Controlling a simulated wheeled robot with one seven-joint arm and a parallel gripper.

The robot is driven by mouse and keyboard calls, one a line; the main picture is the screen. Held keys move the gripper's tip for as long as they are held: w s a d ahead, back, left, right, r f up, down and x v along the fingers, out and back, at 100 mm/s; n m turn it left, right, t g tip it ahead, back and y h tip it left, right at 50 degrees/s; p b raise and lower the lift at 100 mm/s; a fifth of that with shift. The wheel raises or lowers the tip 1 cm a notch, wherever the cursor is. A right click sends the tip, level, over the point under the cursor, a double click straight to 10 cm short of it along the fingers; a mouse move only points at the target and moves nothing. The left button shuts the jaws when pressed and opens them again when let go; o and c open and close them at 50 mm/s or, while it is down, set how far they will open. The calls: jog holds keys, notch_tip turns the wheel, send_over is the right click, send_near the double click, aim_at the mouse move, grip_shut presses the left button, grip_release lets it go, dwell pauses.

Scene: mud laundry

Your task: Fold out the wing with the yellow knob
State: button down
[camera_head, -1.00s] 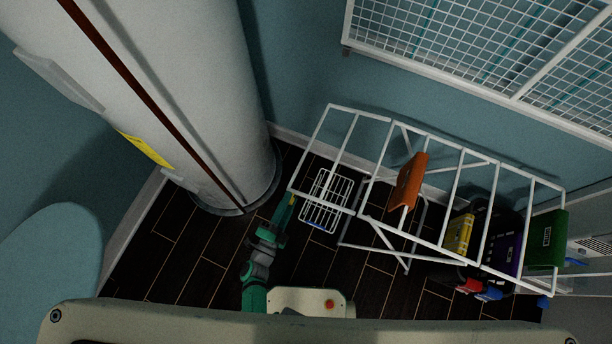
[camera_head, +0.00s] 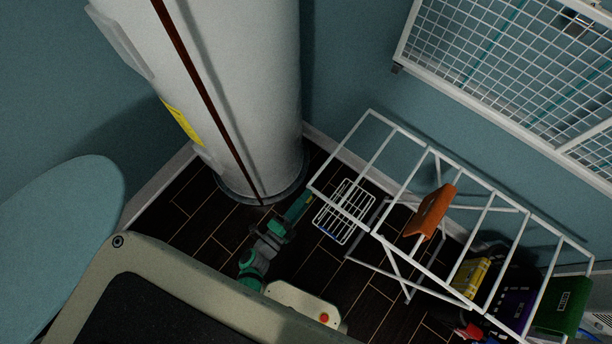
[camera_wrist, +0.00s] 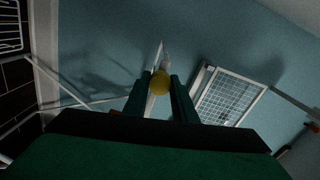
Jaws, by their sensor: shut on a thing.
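The yellow knob (camera_wrist: 160,82) sits between the two dark green fingers of my gripper (camera_wrist: 161,92) in the wrist view, and the gripper is shut on it. A thin white bar (camera_wrist: 158,56) extends beyond the knob. In the head view my gripper (camera_head: 305,197) is beside the left end of the white drying rack (camera_head: 392,179). The knob cannot be made out there. The rack's barred top stretches from upper left to lower right. I cannot tell clearly which section carries the knob.
A white wire basket (camera_head: 343,211) is near my gripper. A white cylinder (camera_head: 228,90) stands left. A wall grid (camera_head: 500,60) is above right. Dark floor shows between.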

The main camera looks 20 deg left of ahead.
jog(key=c, duration=1.5)
grip_release()
jog(key=shift+d+r, duration=0.1)
jog(key=shift+r, duration=0.05)
jog(key=shift+o, duration=0.2)
jog(key=v, duration=1.1)
jog(key=s+d+r+n+g+y, duration=0.1)
jog(key=s+d+r+n+y, duration=0.1)
jog(key=d+r+n, duration=0.5)
jog(key=s+d+r+n+g+y, duration=0.1)
jog(key=s+d+r+n+y, duration=0.1)
jog(key=d+r+n, duration=0.6)
notch_tip(320, 180, up, 7)
jog(key=s+n, duration=0.1)
jog(key=n, duration=0.2)
jog(key=shift+d+f+n, duration=0.2)
jog(key=shift+d+n, duration=0.1)
